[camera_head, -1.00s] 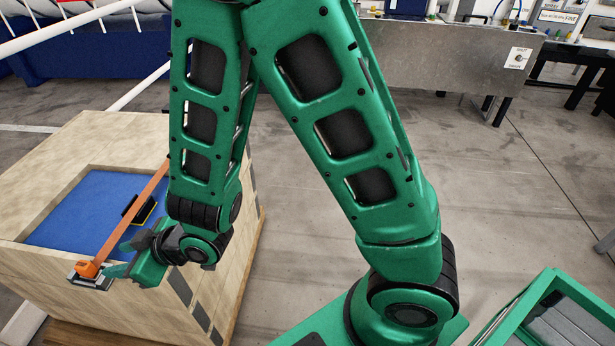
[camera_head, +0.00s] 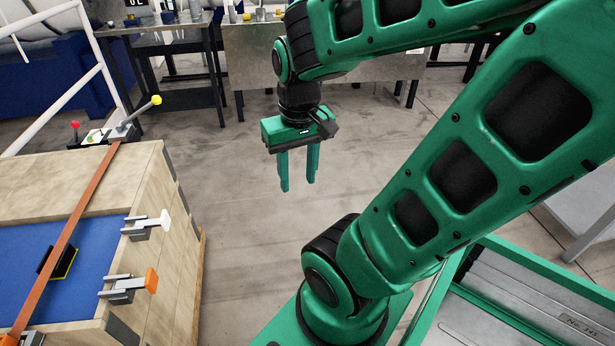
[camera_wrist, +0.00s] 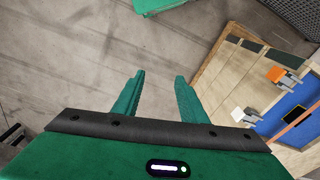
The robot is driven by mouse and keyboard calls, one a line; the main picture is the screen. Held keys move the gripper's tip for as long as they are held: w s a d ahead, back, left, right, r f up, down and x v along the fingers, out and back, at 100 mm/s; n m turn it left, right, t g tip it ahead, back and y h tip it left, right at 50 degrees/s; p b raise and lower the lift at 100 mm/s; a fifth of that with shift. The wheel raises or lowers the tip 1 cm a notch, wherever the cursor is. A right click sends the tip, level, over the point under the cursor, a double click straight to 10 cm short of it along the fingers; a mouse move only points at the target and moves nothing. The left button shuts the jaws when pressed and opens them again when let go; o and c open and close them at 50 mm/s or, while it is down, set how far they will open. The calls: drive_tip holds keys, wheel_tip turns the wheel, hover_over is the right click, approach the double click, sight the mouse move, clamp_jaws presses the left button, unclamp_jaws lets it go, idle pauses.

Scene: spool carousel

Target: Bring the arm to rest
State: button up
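My gripper (camera_head: 299,187) is at the end of my green arm. It hangs over bare floor to the right of the wooden crate-like box, with its fingers pointing down. In the wrist view, the two green fingers (camera_wrist: 158,82) stand apart with only floor between them. The gripper is open, empty and touching nothing. My arm is folded, with its elbow out of the head view at the upper right.
A wooden box (camera_head: 172,220) with a blue top, an orange strap (camera_head: 66,235) and white and orange toggle handles stands at left. A metal bench (camera_head: 265,50) stands behind. A green-edged bin (camera_head: 520,257) is at lower right. Floor between them is clear.

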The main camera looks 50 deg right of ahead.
drive_tip(key=shift+m+g+y, duration=0.3)
drive_tip(key=shift+m, duration=0.4)
drive_tip(key=s, duration=0.2)
drive_tip(key=s+r, duration=0.1)
drive_tip(key=s, duration=0.1)
drive_tip(key=shift+s+d, duration=0.1)
drive_tip(key=shift+d, duration=0.1)
drive_tip(key=shift+w+f, duration=0.2)
drive_tip(key=shift+w, duration=0.45)
